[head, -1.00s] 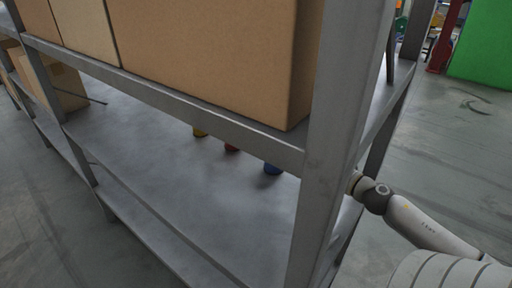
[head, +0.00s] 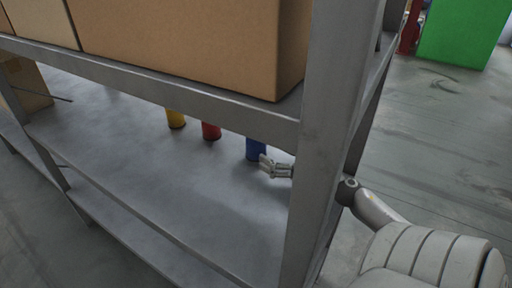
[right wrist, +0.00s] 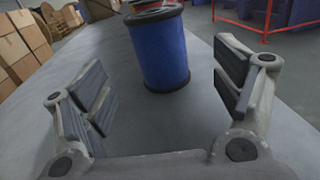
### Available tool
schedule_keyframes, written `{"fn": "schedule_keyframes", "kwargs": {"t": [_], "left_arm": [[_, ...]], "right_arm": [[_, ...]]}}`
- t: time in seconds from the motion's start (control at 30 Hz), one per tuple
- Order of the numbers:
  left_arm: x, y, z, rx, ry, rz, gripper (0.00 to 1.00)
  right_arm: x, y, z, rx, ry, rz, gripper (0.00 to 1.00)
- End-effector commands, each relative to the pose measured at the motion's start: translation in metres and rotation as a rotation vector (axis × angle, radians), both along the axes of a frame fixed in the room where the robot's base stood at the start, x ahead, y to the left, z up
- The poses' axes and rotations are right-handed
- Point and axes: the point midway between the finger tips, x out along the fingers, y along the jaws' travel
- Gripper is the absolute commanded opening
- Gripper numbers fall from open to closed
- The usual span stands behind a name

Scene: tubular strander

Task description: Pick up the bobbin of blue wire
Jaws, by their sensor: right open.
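The bobbin of blue wire (head: 256,147) stands upright on the middle shelf in the head view, its top hidden by the shelf beam above. It also shows in the right wrist view (right wrist: 159,50), upright, ahead of the fingers and between their lines. My right gripper (head: 268,166) reaches in past the shelf post, close to the blue bobbin's base in the picture. In the right wrist view the right gripper (right wrist: 163,92) is open and empty, with the bobbin a little beyond its fingertips. My left gripper is not in view.
A red bobbin (head: 211,131) and a yellow bobbin (head: 176,119) stand left of the blue one. A grey post (head: 327,130) and beam (head: 200,100) frame the shelf. Cardboard boxes (head: 190,45) sit above. The shelf's front area (head: 150,175) is clear.

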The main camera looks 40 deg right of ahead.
Motion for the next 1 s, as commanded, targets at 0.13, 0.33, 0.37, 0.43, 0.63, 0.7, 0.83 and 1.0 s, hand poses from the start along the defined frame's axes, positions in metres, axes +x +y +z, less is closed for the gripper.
{"fn": "schedule_keyframes", "kwargs": {"t": [0.13, 0.33, 0.37, 0.43, 0.63, 0.7, 0.83, 1.0], "left_arm": [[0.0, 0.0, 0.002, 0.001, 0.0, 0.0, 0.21], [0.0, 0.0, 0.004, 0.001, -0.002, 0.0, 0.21], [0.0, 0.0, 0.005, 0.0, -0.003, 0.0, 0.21], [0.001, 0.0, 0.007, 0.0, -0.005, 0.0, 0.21], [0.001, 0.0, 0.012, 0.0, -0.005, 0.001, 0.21], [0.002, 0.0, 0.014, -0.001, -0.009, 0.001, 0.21], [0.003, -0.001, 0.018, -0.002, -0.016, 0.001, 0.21], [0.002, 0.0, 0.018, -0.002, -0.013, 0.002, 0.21]], "right_arm": [[0.02, 0.002, 0.002, -0.001, -0.001, 0.002, 0.85], [0.029, 0.003, 0.001, -0.001, 0.0, 0.0, 0.85], [0.032, 0.004, 0.002, -0.001, -0.001, 0.001, 0.85], [0.041, 0.005, 0.002, -0.002, -0.002, 0.002, 0.85], [0.065, 0.007, 0.002, -0.001, -0.002, 0.001, 0.85], [0.07, 0.007, 0.002, -0.001, -0.001, 0.0, 0.85], [0.075, 0.008, 0.002, -0.002, 0.0, 0.0, 0.85], [0.074, 0.008, 0.001, -0.001, 0.001, 0.0, 0.85]]}}
